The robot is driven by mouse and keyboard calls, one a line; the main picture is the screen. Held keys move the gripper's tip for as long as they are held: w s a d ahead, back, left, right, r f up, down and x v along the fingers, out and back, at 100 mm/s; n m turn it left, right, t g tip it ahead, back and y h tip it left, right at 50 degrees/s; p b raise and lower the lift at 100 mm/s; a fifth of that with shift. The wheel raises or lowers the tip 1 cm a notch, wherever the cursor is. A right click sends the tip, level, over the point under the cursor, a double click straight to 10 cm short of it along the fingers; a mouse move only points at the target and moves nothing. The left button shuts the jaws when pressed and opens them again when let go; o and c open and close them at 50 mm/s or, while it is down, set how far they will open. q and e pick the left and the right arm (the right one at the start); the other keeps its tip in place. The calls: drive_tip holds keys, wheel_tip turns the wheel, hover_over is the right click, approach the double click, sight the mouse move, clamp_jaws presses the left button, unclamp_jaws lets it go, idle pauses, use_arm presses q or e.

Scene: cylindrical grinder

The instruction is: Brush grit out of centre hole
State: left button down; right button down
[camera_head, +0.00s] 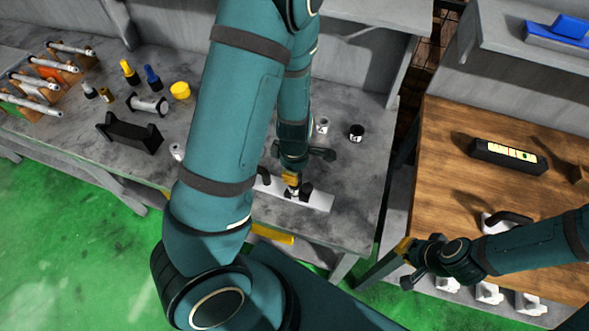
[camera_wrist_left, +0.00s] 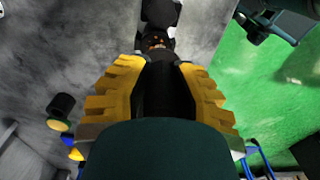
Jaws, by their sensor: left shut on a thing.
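My left gripper (camera_head: 291,180) is over a pale metal plate (camera_head: 318,202) on the grey bench. In the left wrist view its yellow-padded fingers (camera_wrist_left: 158,92) are shut on a dark thing, mostly hidden between them. Beyond the fingertips a black part with a small brassy spot (camera_wrist_left: 155,40) shows. I cannot tell which part has the centre hole, and no grit is visible. My right gripper (camera_head: 404,262) is beside the left edge of the wooden table, with a yellow fingertip showing. Its opening is unclear. A thin brown-handled tool, perhaps a brush (camera_head: 566,152), lies at the wooden table's far right.
A black cradle (camera_head: 128,132), a yellow pot (camera_head: 180,90) and several shafts on stands are on the left of the grey bench (camera_head: 225,215). A black jar (camera_head: 357,132) stands near its right end. A black box (camera_head: 507,156) lies on the wooden table (camera_head: 455,130).

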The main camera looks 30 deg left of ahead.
use_arm(q)
drive_tip(key=shift+w+a, duration=0.1)
drive_tip(key=shift+w, duration=0.1)
drive_tip(key=shift+w, duration=0.35)
drive_tip(key=shift+s, duration=0.15)
drive_tip(key=shift+s, duration=0.45)
drive_tip(key=shift+w+p, duration=0.5)
drive_tip(key=shift+w, duration=0.15)
drive_tip(key=shift+s, duration=0.25)
